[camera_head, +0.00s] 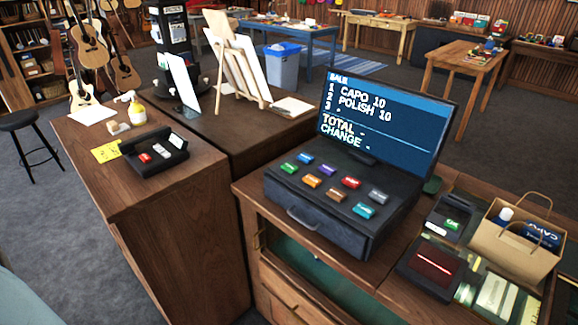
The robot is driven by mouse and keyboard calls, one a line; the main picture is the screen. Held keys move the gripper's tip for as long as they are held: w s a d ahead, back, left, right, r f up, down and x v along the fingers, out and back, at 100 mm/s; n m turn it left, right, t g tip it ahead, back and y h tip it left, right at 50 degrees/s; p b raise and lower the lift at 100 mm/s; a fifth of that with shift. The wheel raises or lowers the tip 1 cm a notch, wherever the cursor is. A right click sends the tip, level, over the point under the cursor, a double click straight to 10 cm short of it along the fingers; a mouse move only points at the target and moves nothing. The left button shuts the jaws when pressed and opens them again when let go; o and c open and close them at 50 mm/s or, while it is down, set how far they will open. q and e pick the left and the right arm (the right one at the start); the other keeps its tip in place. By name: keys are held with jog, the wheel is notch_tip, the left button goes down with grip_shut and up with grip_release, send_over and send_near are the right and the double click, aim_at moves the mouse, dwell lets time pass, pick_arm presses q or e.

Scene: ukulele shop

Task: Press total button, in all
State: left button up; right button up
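A black cash register (320,222) stands on the wooden counter at the centre right. Its screen (385,122) reads "SALE", "1 CAPO 10", "2 POLISH 10", with dashes after "3", "TOTAL" and "CHANGE". Several coloured buttons sit on its top: green (289,168), blue (305,158), purple (328,170), red (350,182), orange (312,181), brown (336,195), grey (377,196) and teal (363,211). Their labels are too small to read, so I cannot tell which is the total button. Neither of my grippers is in view.
Right of the register are a card terminal (445,217), a scanner with a red line (434,263) and a paper bag (512,252) with items inside. A small black box (155,157) lies on the left counter. An easel stand (236,65) is behind.

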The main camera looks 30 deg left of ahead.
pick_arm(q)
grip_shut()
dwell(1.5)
